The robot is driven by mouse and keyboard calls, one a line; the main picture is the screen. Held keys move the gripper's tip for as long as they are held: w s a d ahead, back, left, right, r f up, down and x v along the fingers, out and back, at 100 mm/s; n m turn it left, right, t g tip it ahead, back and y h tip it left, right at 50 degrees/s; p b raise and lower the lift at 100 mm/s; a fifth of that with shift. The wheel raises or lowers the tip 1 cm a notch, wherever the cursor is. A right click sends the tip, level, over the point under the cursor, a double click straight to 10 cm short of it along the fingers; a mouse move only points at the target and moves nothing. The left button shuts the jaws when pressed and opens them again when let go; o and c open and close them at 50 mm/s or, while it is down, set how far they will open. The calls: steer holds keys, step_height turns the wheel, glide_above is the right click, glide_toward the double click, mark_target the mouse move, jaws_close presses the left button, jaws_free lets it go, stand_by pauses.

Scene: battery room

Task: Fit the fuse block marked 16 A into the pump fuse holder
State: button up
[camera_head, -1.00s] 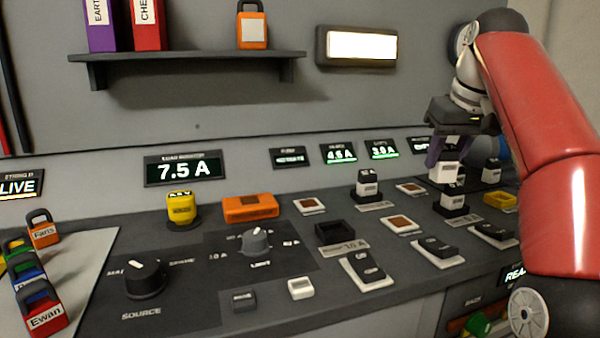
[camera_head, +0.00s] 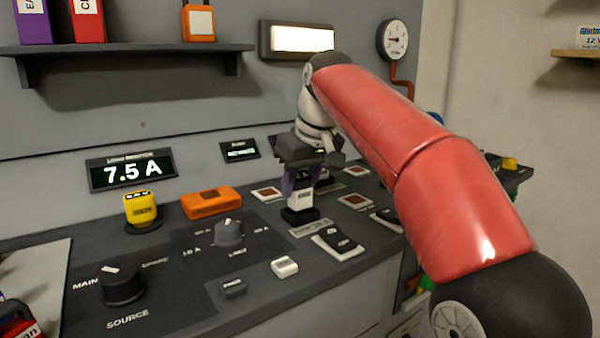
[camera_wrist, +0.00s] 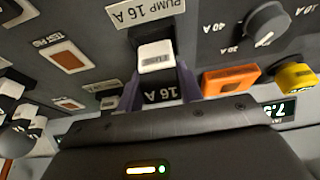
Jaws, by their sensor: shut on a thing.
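My gripper (camera_head: 302,180) has its purple fingers closed on a white fuse block (camera_head: 300,199). The holder (camera_wrist: 150,34) shows as a dark shape beside the block in the wrist view, next to a label reading "PUMP 16 A" (camera_wrist: 148,13).
A limit knob (camera_head: 229,234) and a black source knob (camera_head: 123,288) are on the panel. A black-and-white switch (camera_head: 337,243) is close in front of the holder.

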steer(key=shift+f, duration=0.55)
steer(key=shift+r+p, duration=0.1)
steer(key=shift+p, duration=0.2)
stand_by(1.0)
steer(key=shift+f+b, duration=0.5)
steer(key=shift+f, duration=0.2)
steer(key=o, duration=0.8)
steer(key=shift+p+v, duration=0.9)
steer(key=shift+v, duration=4.65)
steer(key=shift+s+f, duration=0.1)
steer(key=shift+s, duration=0.05)
